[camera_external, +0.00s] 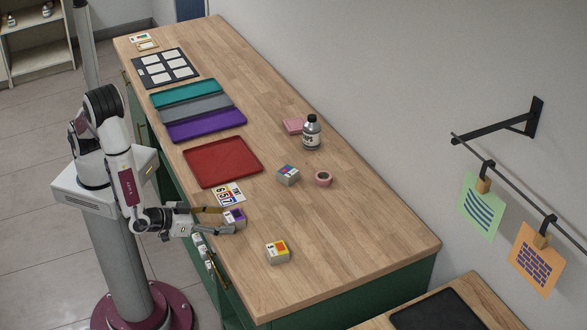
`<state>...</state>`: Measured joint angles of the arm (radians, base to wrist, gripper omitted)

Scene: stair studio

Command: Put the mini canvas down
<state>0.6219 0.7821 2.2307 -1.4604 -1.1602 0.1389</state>
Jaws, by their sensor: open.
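Purple (208,125), grey (195,107) and teal (184,93) trays lie farther back. The near right tabletop (360,235) is clear.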

